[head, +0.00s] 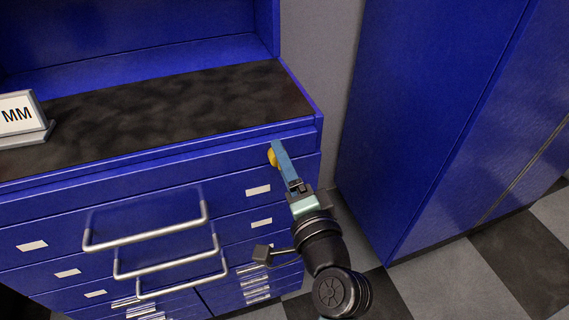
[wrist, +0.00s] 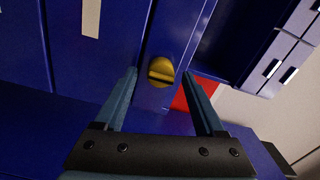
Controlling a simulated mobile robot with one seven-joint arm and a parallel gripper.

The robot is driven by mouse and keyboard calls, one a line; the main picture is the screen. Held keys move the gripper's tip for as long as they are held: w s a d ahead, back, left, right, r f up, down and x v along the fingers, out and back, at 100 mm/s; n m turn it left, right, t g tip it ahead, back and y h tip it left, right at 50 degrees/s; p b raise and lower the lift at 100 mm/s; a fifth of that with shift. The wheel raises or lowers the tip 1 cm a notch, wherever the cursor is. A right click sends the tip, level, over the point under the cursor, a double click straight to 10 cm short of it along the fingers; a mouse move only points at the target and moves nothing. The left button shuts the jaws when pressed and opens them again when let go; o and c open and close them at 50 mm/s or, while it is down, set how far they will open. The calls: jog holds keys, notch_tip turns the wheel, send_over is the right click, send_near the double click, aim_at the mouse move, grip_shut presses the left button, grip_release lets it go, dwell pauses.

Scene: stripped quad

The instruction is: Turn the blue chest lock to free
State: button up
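The blue chest (head: 150,195) stands at the left in the head view. Its yellow round lock (head: 272,157) is at the top right of its front, partly hidden by my gripper (head: 276,147). In the wrist view the lock (wrist: 160,66) shows a raised or slotted bar lying roughly across it. My gripper (wrist: 160,76) is open, with one finger on each side of the lock and gaps between. I cannot tell whether a fingertip touches the chest face. A red patch (wrist: 181,100) lies beside the lock, partly behind the right finger.
Several drawers with silver handles (head: 150,236) and white labels fill the chest front below. A sign reading MM (head: 18,112) stands on the dark top (head: 170,104). A tall blue cabinet (head: 420,110) stands at the right. Checkered floor (head: 520,250) shows below it.

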jog(key=v, duration=1.3)
jog(key=shift+b, duration=0.4)
